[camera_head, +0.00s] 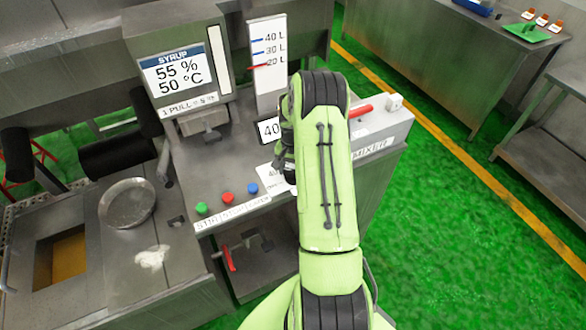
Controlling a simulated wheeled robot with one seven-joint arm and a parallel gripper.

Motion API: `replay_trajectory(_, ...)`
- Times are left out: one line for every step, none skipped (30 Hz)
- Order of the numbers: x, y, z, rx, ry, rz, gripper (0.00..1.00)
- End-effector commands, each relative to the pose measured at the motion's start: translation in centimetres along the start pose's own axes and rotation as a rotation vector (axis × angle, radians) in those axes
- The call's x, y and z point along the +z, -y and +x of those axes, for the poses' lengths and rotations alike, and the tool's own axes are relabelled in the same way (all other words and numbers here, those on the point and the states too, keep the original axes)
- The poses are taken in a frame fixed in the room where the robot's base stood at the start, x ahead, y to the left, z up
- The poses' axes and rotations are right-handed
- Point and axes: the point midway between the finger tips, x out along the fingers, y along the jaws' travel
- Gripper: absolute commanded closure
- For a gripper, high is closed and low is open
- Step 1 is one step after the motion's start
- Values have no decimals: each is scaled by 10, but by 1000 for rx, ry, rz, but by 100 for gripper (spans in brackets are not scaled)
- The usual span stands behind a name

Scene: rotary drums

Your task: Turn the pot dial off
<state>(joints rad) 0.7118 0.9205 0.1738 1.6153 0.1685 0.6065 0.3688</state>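I cannot pick out the pot dial with certainty; my arm covers part of the machine. A dark part of what seems to be my gripper (283,158) shows at the left edge of my green arm, over the machine's top near a sign reading 40. Its fingers are hidden, so I cannot see whether they are open or touching anything. A red lever (229,258) is on the lower front of the machine.
Green, red and blue buttons (227,198) line the front panel. A syrup display (173,73) stands behind, a level gauge (268,65) beside it. A red handle (360,111) is on the mixer box (385,128). A round pan (128,203) lies left. Green floor is free at right.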

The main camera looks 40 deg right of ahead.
Motion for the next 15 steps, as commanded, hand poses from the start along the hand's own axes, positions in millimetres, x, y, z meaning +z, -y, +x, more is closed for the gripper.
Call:
replay_trajectory(0, 0, 0, 0, 0, 0, 51)
replay_trajectory(0, 0, 0, 0, 0, 0, 56)
replay_trajectory(0, 0, 0, 0, 0, 0, 62)
replay_trajectory(0, 0, 0, 0, 0, 0, 65)
replay_trajectory(0, 0, 0, 0, 0, 0, 65)
replay_trajectory(0, 0, 0, 0, 0, -1, 65)
replay_trajectory(0, 0, 0, 0, 0, -3, 65)
replay_trajectory(0, 0, 0, 0, 0, -6, 65)
replay_trajectory(0, 0, 0, 0, 0, -11, 65)
replay_trajectory(0, 0, 0, 0, 0, -16, 65)
replay_trajectory(0, 0, 0, -1, 0, -23, 65)
replay_trajectory(0, 0, 0, -1, 0, -35, 65)
replay_trajectory(0, 0, 0, -1, 0, -47, 65)
replay_trajectory(0, 0, 1, -1, -1, -59, 65)
replay_trajectory(0, 0, 1, 0, -1, -78, 65)
